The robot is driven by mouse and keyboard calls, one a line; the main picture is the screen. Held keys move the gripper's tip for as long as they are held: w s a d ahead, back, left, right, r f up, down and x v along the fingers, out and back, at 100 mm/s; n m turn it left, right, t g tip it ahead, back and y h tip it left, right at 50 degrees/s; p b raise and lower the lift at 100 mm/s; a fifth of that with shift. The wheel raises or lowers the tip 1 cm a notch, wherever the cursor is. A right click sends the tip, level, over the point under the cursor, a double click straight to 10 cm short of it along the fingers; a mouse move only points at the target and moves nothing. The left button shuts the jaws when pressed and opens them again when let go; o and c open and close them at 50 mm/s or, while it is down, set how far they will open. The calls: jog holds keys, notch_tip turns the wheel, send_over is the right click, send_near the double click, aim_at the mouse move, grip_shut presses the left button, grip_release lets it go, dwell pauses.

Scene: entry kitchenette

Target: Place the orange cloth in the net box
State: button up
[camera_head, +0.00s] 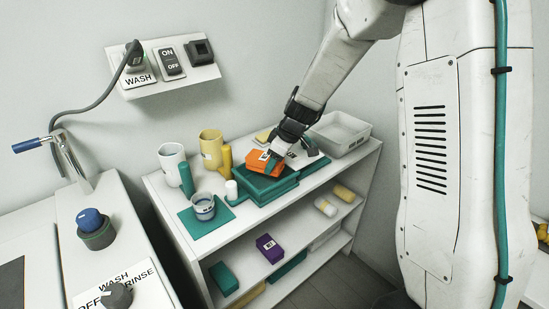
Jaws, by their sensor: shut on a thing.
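My gripper (273,156) reaches down from the upper right and is shut on the orange cloth's right side. I cannot tell whether the cloth is resting on the teal pile or just clear of it. The white net box (346,133) stands at the back right of the same top, to the right of my gripper. Its visible interior looks empty. My arm and gripper hide part of the space between.
A white cup (172,160), a yellow mug (211,146), teal and yellow bottles and a small jar (204,207) on a teal mat stand left of the pile. Lower shelves hold a purple box (269,247) and rolled cloths. A wash counter (125,235) is at left.

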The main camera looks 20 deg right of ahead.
jog(key=shift+f, duration=3.05)
jog(key=o, duration=1.3)
jog(key=shift+c, duration=0.2)
jog(key=v, duration=0.7)
jog(key=shift+r, duration=0.2)
notch_tip(320, 180, up, 7)
jog(key=shift+r, duration=0.15)
jog(key=shift+s+d, duration=0.1)
